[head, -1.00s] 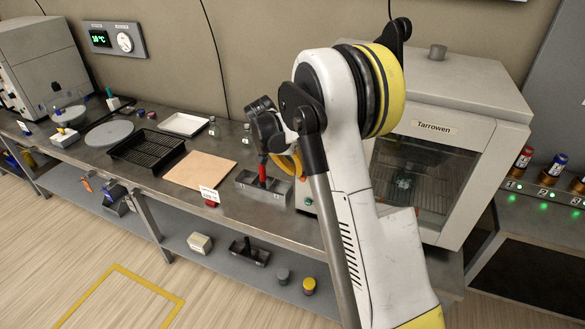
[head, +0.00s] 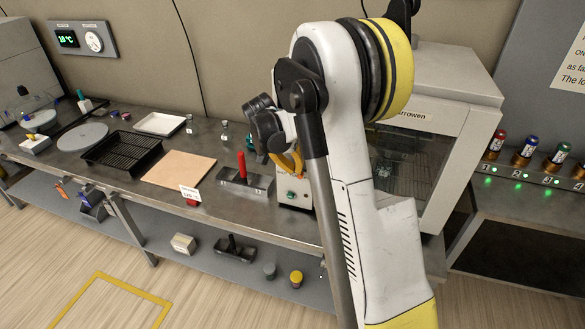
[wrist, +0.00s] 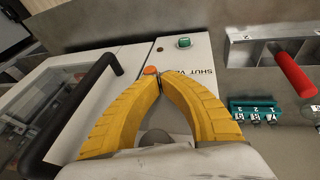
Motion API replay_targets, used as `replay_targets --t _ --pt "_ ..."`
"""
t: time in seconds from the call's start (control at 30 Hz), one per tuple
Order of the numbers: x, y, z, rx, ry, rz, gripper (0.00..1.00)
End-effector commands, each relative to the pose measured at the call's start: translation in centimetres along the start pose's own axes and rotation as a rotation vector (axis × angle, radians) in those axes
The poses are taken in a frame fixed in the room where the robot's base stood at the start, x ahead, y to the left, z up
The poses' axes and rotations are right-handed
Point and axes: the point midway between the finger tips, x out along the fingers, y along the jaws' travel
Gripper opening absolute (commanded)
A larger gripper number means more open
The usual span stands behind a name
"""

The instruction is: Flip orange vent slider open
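A small orange piece (wrist: 150,70), which looks like the vent slider, shows in the wrist view on a pale panel (wrist: 193,62). The panel has a partly hidden label reading "SHUT V..." and a green button (wrist: 184,42). My gripper (wrist: 160,80) has its two yellow fingers together at the tips, just beside the orange piece; I cannot tell whether they touch it. In the head view my gripper (head: 292,165) is over the pale panel front with the green button (head: 291,195).
A black door handle (wrist: 83,100) is left of my fingers. A tray with a red handle (head: 242,168) stands left of the panel. The Tarrowen oven (head: 440,150) is behind my arm. A tan board (head: 178,168) and a black rack (head: 122,150) lie farther left.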

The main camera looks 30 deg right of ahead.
Motion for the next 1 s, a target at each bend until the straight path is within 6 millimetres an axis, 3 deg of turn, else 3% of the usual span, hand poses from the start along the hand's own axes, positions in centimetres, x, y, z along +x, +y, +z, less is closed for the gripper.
replay_targets --t 0.17,0.63,0.8,1.0 --pt "-1.3 -0.1 0.0 -0.002 0.000 0.000 0.00" --pt "-10.4 -0.1 0.0 -0.001 0.000 0.001 0.00" --pt "-11.8 -0.1 0.0 -0.001 0.000 0.001 0.00" --pt "-12.0 -0.1 0.0 0.000 0.000 0.001 0.00"
